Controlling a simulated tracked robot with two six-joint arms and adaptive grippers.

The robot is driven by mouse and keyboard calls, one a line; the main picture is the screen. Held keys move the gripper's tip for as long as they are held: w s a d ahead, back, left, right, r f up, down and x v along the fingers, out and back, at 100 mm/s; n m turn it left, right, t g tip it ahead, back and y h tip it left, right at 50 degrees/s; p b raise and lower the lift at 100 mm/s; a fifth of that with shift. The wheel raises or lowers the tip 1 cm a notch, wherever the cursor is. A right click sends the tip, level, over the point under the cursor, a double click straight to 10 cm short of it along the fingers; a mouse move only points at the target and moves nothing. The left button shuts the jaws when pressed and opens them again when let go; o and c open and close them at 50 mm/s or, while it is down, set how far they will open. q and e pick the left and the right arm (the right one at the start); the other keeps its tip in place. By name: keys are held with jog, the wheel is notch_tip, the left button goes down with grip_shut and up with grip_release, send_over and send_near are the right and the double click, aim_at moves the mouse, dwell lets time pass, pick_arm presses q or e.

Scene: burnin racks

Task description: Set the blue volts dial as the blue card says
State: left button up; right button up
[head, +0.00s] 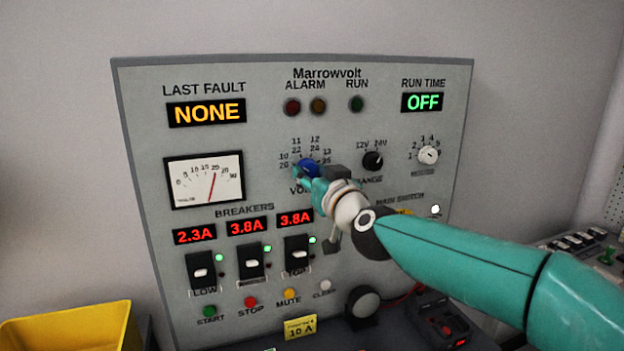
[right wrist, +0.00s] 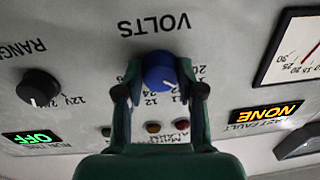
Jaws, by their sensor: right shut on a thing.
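The blue volts dial (head: 308,168) is on the upper middle of the grey panel, partly hidden by my right gripper (head: 311,178). In the right wrist view the blue dial (right wrist: 160,70) sits between the two fingertips of my right gripper (right wrist: 160,88), which is shut on it. That view is upside down, with a pale mark on the dial's lower edge near the 11 and 12 labels; I cannot tell exactly which it points at. The meter (head: 205,180) has its red needle near 20. No blue card shows. My left gripper is not in view.
The black range knob (head: 373,161) and a white knob (head: 428,155) are right of the dial. Breaker switches (head: 250,263) and coloured buttons are below. A yellow card (head: 300,327) reads 10 A. A yellow bin (head: 70,328) stands at the lower left.

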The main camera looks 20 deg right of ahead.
jog(key=m+b, duration=0.1)
jog(key=m, duration=0.4)
jog(key=shift+f+m+b, duration=0.1)
jog(key=shift+m+b, duration=0.25)
jog(key=shift+m, duration=0.05)
dwell(0.3)
jog(key=o, duration=1.1)
jog(key=shift+o, duration=0.2)
jog(key=s, duration=1.2)
jog(key=shift+d+f, duration=0.25)
jog(key=shift+d, duration=0.15)
